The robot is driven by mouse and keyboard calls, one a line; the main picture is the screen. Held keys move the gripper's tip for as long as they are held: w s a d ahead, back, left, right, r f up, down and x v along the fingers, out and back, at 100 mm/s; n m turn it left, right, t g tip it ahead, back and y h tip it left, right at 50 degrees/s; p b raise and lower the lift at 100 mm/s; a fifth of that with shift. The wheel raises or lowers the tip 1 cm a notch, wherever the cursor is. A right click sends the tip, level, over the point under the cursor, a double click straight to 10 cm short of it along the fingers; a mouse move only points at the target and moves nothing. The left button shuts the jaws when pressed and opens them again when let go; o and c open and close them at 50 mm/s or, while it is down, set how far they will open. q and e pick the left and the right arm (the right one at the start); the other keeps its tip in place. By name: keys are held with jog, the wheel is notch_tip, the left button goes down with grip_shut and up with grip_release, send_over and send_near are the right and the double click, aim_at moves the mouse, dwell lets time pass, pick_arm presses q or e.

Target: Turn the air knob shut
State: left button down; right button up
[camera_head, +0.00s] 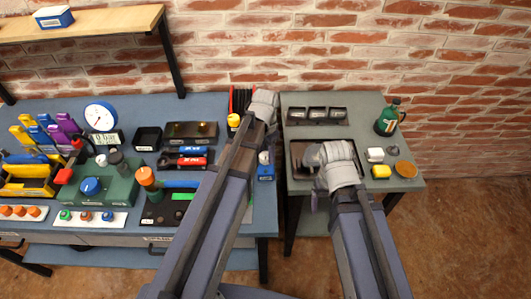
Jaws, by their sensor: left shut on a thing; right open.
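A blue round knob (90,186) sits on a green housing (115,193) on the left bench; a white dial gauge (100,115) and a display reading about 0 bar stand behind it. I cannot tell which knob is the air knob. My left gripper (262,106) is far right of the blue knob, at the bench's back right corner. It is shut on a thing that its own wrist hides. A yellow-topped item (233,120) shows just left of it. My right gripper (320,156) is open above a dark tray (298,148) on the right table; its fingertips are unclear.
A green bottle (388,119) and small yellow and white items stand at the right table's right side. A shelf (85,24) overhangs the left bench.

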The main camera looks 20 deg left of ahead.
aim_at(266, 155)
pick_arm(q)
jog(key=shift+c, duration=1.5)
grip_release()
jog(key=shift+r, duration=0.1)
notch_tip(266, 155, up, 8)
jog(key=p, duration=0.8)
jog(key=shift+f, duration=0.2)
jog(key=s+d+n+y, duration=0.1)
jog(key=s+d+n, duration=0.1)
jog(key=s+d, duration=0.8)
jog(key=s, duration=0.4)
jog(key=shift+s+d, duration=0.25)
jog(key=shift+s, duration=0.05)
